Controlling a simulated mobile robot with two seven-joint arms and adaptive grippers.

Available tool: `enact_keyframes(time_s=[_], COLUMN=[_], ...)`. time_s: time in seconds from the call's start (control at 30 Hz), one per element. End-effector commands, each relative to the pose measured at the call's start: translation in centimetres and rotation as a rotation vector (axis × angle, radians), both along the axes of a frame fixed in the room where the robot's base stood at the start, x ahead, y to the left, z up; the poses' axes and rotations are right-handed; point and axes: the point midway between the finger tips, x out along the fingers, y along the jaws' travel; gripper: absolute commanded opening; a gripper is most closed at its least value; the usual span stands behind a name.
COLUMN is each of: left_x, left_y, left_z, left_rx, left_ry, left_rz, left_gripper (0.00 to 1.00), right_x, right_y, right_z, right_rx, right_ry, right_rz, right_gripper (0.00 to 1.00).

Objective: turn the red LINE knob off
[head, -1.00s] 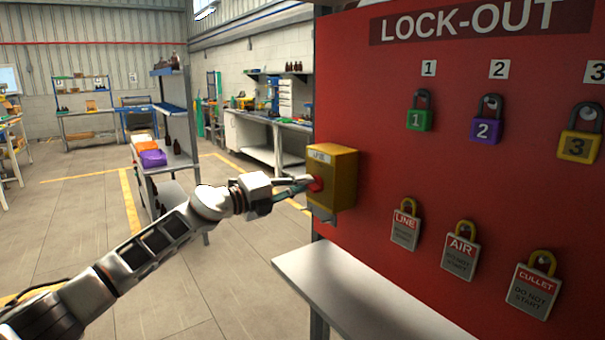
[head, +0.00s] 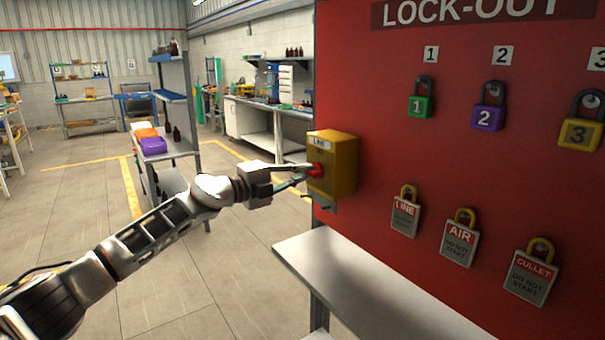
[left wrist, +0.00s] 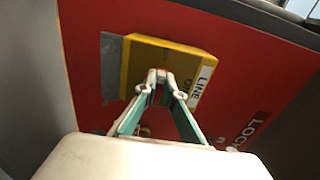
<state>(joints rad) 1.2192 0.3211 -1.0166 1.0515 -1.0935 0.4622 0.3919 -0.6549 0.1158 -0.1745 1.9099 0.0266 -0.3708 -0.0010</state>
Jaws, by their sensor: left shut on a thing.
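The red LINE knob (head: 315,170) sits on the face of a yellow box (head: 345,164) fixed to the left end of the red lock-out board. The box carries a white LINE label, which also shows in the left wrist view (left wrist: 202,82). My left gripper (head: 312,173) reaches the box from the left and is shut on the knob. In the left wrist view its fingertips (left wrist: 158,76) meet at the box face. The knob is hidden there behind the fingers, and I cannot make out its angle. My right gripper is not in view.
The red board (head: 400,270) holds several padlocks and hanging tags, including a LINE tag (head: 405,213) and an AIR tag (head: 459,241). A pale shelf (head: 360,290) juts out below. A grey rack (head: 178,110) stands behind my left arm. The floor at left is open.

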Motion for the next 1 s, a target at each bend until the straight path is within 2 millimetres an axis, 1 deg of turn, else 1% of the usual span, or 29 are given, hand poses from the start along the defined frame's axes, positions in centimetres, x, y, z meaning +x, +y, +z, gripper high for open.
enact_keyframes(time_s=[0.13, 0.17, 0.2, 0.23, 0.53, 0.67, 0.83, 1.0], left_x=[0.0, 0.0, 0.0, 0.0, 0.0, -0.3, -1.5, -3.4], left_y=[0.0, 0.0, 0.0, 0.0, 0.0, 0.4, 2.2, 4.9], left_z=[-0.2, -0.2, -0.2, -0.2, 0.0, 0.0, 0.0, -0.2], left_rx=[0.0, 0.0, 0.001, 0.001, 0.0, 0.001, 0.002, 0.002], left_ry=[0.005, 0.005, 0.004, 0.004, 0.001, 0.0, -0.001, 0.0], left_rz=[-0.002, -0.002, -0.002, -0.002, -0.001, -0.001, 0.001, 0.001], left_gripper=[0.0, 0.14, 0.24, 0.26, 0.26, 0.26, 0.26, 0.26], right_x=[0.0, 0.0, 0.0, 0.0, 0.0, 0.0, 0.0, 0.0], right_y=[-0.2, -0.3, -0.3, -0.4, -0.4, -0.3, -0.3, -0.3], right_z=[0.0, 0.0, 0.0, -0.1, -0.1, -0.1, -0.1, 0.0], right_rx=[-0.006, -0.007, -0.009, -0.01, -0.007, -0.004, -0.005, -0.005], right_ry=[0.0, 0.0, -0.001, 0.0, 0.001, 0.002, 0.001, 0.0], right_rz=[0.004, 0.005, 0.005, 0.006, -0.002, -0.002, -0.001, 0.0], right_gripper=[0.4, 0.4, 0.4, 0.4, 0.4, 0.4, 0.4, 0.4])
